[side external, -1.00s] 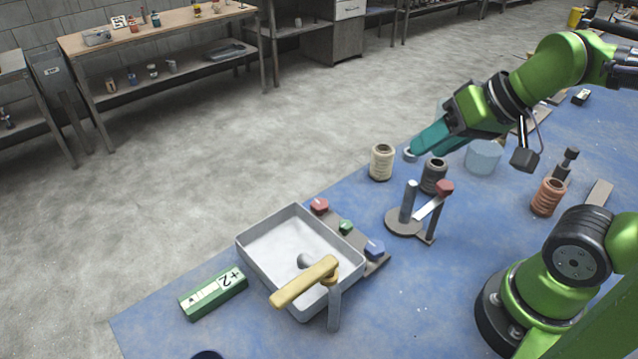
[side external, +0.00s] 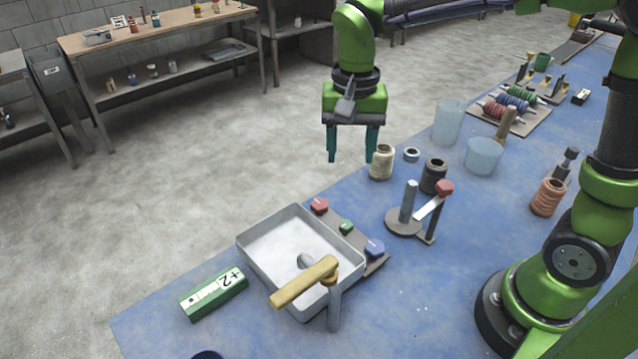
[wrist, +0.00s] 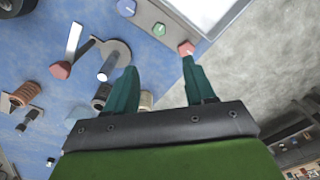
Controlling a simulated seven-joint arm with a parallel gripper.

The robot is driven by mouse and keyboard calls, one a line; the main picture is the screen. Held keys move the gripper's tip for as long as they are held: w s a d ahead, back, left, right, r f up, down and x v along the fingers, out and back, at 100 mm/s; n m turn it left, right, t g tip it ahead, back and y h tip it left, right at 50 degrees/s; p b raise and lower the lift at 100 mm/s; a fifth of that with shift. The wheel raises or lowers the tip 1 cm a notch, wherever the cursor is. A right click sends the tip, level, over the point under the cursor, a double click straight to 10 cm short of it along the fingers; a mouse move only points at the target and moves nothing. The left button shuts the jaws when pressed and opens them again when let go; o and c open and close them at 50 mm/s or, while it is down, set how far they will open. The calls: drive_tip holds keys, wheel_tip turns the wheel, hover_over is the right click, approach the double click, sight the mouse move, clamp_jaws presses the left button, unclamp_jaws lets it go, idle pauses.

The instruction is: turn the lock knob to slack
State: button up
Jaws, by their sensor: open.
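Three knobs sit on a narrow panel beside the white tray: a red knob (side external: 319,206), a green knob (side external: 346,227) and a blue knob (side external: 375,248). I cannot tell which one is the lock knob. My gripper (side external: 351,158) hangs fingers down, open and empty, above and behind the panel's red end, apart from the knobs. In the wrist view my gripper (wrist: 158,70) has its fingers spread. The red knob (wrist: 186,48) shows at the right fingertip, with the green knob (wrist: 158,29) and blue knob (wrist: 127,7) beyond.
The tray (side external: 257,263) has a yellow-handled lever (side external: 305,283) over its front corner. A post stand with a red-tipped lever (side external: 444,188) is right of the panel. A cream spool (side external: 382,162), dark spool (side external: 433,176) and grey ring (side external: 411,154) stand behind it. A green level-like block (side external: 213,294) lies left.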

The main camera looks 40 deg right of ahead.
sight(346, 223)
wheel_tip(346, 223, down, 17)
drive_tip(key=shift+s+r, duration=0.1)
idle(0.3)
clamp_jaws()
idle(0.4)
